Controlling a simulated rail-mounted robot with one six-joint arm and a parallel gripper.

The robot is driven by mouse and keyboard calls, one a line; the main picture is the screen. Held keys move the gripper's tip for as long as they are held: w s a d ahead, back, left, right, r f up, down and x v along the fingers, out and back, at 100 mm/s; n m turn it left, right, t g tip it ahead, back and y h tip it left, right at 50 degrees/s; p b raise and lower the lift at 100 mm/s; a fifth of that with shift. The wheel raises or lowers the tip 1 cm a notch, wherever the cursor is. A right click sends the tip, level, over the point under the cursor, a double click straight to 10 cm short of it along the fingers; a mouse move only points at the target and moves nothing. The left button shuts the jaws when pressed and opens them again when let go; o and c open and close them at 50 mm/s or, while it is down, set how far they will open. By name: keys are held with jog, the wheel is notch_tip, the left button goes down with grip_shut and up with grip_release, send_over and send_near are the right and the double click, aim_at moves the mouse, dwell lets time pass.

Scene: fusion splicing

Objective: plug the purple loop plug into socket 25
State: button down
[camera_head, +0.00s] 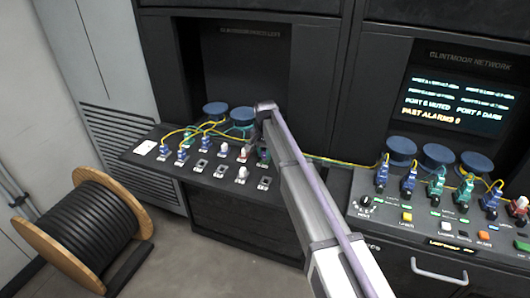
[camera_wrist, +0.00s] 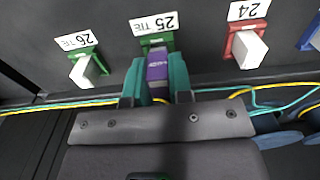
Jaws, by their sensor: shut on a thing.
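In the wrist view my gripper (camera_wrist: 155,80) has its two teal fingers shut on the purple loop plug (camera_wrist: 157,65), one on each side. The plug lines up with socket 25 (camera_wrist: 153,42), a green-framed socket under the label "25 TIE". The plug's far end overlaps or meets the socket frame; I cannot tell how deep it sits. In the head view my arm reaches over the left sloped panel (camera_head: 205,178), and its end hides most of the gripper and plug.
Socket 26 (camera_wrist: 85,70) and socket 24 (camera_wrist: 247,48) flank it, each with a white plug or cap. Yellow and green cables (camera_wrist: 275,88) run close behind my gripper. Blue spools (camera_head: 242,115) stand at the panel's back. A cable reel (camera_head: 82,232) stands on the floor at left.

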jog(key=shift+f+b, duration=0.35)
jog(key=shift+f, duration=0.05)
jog(key=c, duration=0.9)
grip_release()
jog(key=shift+c, duration=0.2)
notch_tip(320, 180, up, 11)
jog(key=p, duration=1.1)
jog(key=shift+r, duration=0.1)
jog(key=shift+f, duration=0.2)
